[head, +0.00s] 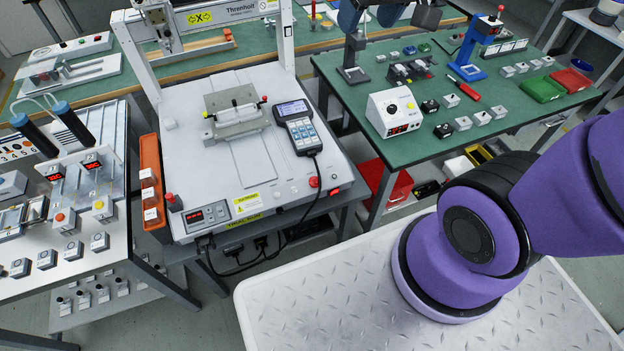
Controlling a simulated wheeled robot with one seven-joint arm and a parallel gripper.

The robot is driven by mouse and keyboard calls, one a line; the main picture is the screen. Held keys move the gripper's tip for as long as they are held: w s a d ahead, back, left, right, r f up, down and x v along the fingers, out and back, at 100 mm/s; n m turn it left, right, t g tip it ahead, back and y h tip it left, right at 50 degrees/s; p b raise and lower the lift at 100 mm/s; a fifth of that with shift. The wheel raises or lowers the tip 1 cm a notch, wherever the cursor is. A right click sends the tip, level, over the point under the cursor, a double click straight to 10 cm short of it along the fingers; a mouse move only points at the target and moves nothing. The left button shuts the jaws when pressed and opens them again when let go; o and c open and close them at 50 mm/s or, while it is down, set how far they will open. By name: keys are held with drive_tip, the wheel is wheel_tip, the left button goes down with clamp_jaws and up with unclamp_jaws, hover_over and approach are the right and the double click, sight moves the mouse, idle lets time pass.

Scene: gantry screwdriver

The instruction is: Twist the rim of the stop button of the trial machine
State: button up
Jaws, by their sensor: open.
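The large white gantry machine (185,120) marked Threnholt stands left of centre on its own bench. A round red button (315,182) sits at its front right corner, beside a red rocker switch (335,191). A taller red-topped knob (171,200) stands at its front left corner, next to a panel with a red display (194,216). I cannot tell from labels which is the stop button. Both look clear of contact. My purple arm reaches out of the picture at right, and my gripper is not in view.
A grey handheld pendant (296,125) lies on the machine, its cable hanging over the front. An orange bin rack (150,185) flanks its left side. A green-topped bench (470,110) with small devices stands at right. A bench with displays and buttons (60,225) stands at left.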

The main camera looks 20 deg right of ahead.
drive_tip(key=w+a+f+g, duration=0.1)
drive_tip(key=w+a+f, duration=0.2)
drive_tip(key=w+f, duration=0.5)
drive_tip(key=n+g+h, duration=0.1)
drive_tip(key=g+h, duration=0.1)
drive_tip(key=g, duration=0.1)
hover_over(315, 180)
wheel_tip(315, 180, down, 35)
wheel_tip(315, 180, down, 10)
drive_tip(key=shift+f, duration=0.1)
